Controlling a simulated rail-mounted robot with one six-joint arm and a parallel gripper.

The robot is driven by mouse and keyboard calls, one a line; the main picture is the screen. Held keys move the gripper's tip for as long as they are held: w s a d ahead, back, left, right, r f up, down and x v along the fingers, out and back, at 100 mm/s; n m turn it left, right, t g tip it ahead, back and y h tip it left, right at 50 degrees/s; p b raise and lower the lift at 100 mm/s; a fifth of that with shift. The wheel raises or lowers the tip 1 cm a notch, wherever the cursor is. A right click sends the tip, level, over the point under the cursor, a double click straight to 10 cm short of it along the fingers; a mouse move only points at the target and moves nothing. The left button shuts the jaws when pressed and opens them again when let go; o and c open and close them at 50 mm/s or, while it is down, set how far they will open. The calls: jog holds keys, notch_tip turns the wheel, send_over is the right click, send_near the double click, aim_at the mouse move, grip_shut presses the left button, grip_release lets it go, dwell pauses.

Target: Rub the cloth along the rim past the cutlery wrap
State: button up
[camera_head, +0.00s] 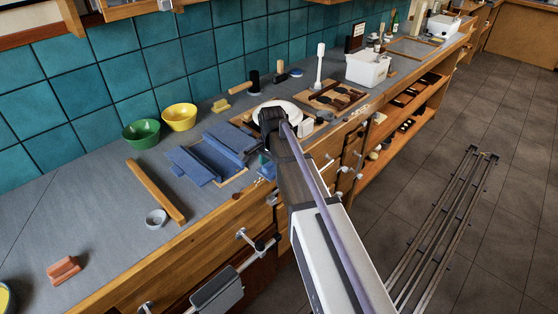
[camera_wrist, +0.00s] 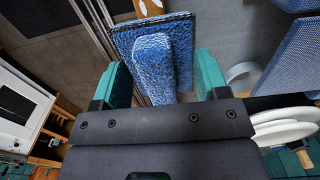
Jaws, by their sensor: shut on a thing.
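My gripper (camera_wrist: 161,75) has its two green fingers closed on the cloth (camera_wrist: 153,45), a blue textured pad with a raised ridge in the middle. In the head view, my gripper (camera_head: 266,160) is at the counter's front edge, with the cloth mostly hidden by my arm. The wooden rim (camera_head: 200,228) runs along that edge; a bit of it shows beyond the cloth in the wrist view (camera_wrist: 150,6). I cannot tell whether the cloth touches it. The blue cutlery wrap (camera_head: 190,165) lies on the counter just left of my gripper; a blue woven part (camera_wrist: 295,55) shows in the wrist view.
White plates (camera_wrist: 280,125) sit close behind my gripper. A wooden bar (camera_head: 155,190), a grey ring (camera_head: 156,218) and a terracotta block (camera_head: 64,269) lie to the left. Green (camera_head: 141,134) and yellow (camera_head: 179,117) bowls stand by the wall. Drawer handles (camera_head: 245,236) stick out below the rim.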

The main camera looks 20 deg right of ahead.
aim_at(263, 174)
jog(key=shift+s+a, duration=0.3)
jog(key=shift+a, duration=0.35)
jog(key=shift+s+a, duration=0.3)
jog(key=shift+a, duration=0.4)
jog(key=shift+s+a, duration=0.3)
jog(key=shift+a, duration=0.35)
jog(key=shift+s+a, duration=0.3)
jog(key=shift+a, duration=0.35)
jog(key=shift+s+a, duration=0.35)
jog(key=shift+a, duration=0.35)
jog(key=shift+s+a, duration=0.3)
jog(key=shift+a, duration=0.35)
jog(key=shift+w+d, duration=0.1)
jog(key=shift+w+d, duration=0.3)
jog(key=shift+d, duration=0.35)
jog(key=shift+w+d, duration=0.25)
jog(key=shift+d, duration=0.4)
jog(key=shift+w+d, duration=0.3)
jog(key=shift+d, duration=0.35)
jog(key=shift+w+d, duration=0.3)
jog(key=shift+d, duration=0.35)
jog(key=shift+w+d, duration=0.3)
jog(key=shift+d, duration=0.35)
jog(key=shift+w+d, duration=0.3)
jog(key=shift+d, duration=0.35)
